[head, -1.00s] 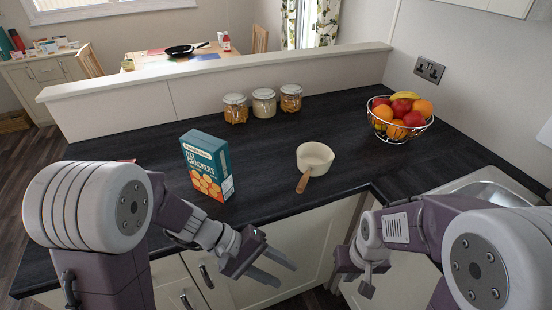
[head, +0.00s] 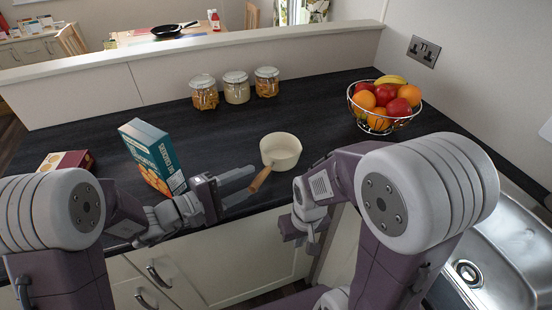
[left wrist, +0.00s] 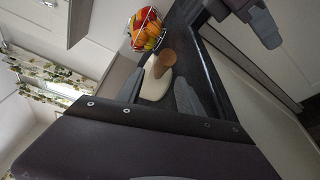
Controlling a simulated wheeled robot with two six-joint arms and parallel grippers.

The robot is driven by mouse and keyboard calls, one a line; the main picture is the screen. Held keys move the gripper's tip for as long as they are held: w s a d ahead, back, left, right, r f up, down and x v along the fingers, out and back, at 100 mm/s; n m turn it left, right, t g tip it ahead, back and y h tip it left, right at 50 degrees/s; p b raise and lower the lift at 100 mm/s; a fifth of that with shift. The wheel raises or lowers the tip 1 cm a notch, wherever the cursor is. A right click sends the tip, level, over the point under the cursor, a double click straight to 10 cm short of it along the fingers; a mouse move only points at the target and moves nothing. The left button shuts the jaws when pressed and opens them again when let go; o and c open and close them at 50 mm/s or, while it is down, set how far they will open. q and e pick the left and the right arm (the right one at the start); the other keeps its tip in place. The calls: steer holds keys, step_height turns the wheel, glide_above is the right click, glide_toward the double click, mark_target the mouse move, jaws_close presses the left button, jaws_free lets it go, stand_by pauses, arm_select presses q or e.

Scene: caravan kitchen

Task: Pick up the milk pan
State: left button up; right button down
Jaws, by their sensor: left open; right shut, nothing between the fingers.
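The milk pan (head: 281,151) is a small cream pan with a wooden handle (head: 260,180) on the dark worktop, its handle pointing to the front left. My left gripper (head: 238,184) is open just left of the handle, its fingers pointing right towards it; nothing is held. In the left wrist view the pan (left wrist: 155,84) and the end of its handle show ahead, between the two fingers (left wrist: 160,92). My right gripper (head: 305,237) is shut and empty, in front of the worktop edge, to the right of and below the pan.
A teal cracker box (head: 150,155) stands close behind my left gripper, with a flat red box (head: 66,161) left of it. Several glass jars (head: 236,88) line the back. A wire fruit bowl (head: 385,104) stands back right. The sink (head: 500,255) is at right.

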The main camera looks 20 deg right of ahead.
mark_target(264, 175)
arm_select(q)
steer(key=p+x, duration=0.1)
steer(key=x, duration=0.4)
steer(key=shift+d, duration=0.45)
steer(key=shift+a, duration=0.1)
jaws_close()
stand_by(0.9)
